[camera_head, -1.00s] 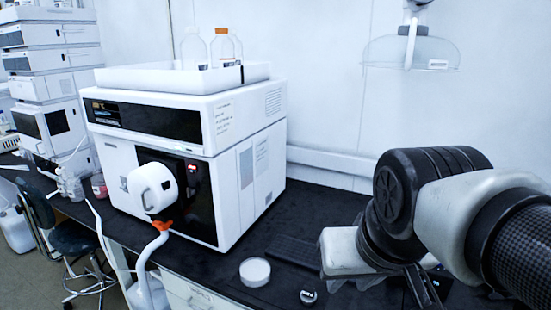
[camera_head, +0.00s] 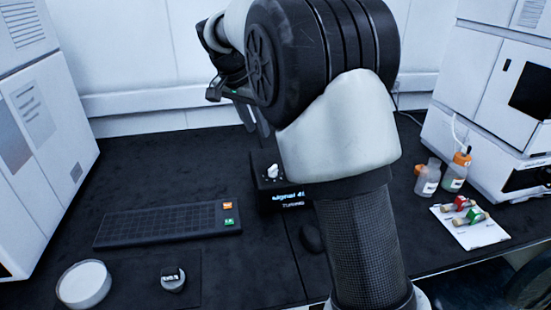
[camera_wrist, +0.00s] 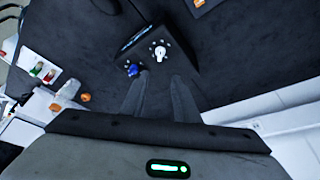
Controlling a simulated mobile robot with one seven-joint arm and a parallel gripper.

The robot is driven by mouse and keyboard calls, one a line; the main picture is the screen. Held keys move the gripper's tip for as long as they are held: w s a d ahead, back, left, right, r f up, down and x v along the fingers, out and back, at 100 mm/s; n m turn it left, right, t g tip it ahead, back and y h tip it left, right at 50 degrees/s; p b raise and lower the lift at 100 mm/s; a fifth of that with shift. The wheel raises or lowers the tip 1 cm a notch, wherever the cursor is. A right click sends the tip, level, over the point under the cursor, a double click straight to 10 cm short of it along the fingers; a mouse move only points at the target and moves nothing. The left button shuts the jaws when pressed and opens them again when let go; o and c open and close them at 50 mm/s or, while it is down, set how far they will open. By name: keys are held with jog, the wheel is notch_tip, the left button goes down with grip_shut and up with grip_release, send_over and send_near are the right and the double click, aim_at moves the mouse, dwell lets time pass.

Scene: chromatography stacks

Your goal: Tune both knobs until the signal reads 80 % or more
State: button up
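The black tuning box (camera_head: 285,207) stands on the dark bench behind my arm in the head view. Its lit display reads "signal 4" plus a partly hidden digit, with "TUNING" below. A white knob (camera_head: 273,171) shows on its top. In the wrist view the box (camera_wrist: 180,68) carries the white knob (camera_wrist: 160,53) and a blue knob (camera_wrist: 133,70), each with pale marks around it. The blue knob is hidden in the head view. My gripper (camera_wrist: 160,82) is open and empty, its fingers apart and pointing toward the knobs. I cannot tell its height above them.
A black keyboard (camera_head: 165,227) lies left of the box, with a white round dish (camera_head: 84,284) and a small dark round item (camera_head: 173,280) in front. Bottles (camera_head: 428,178) and a white card (camera_head: 472,232) with red and green items are at right.

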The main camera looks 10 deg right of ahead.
aim_at(273, 167)
jog(key=b+x, duration=0.3)
jog(key=x, duration=1.3)
jog(key=shift+f, duration=0.35)
grip_shut()
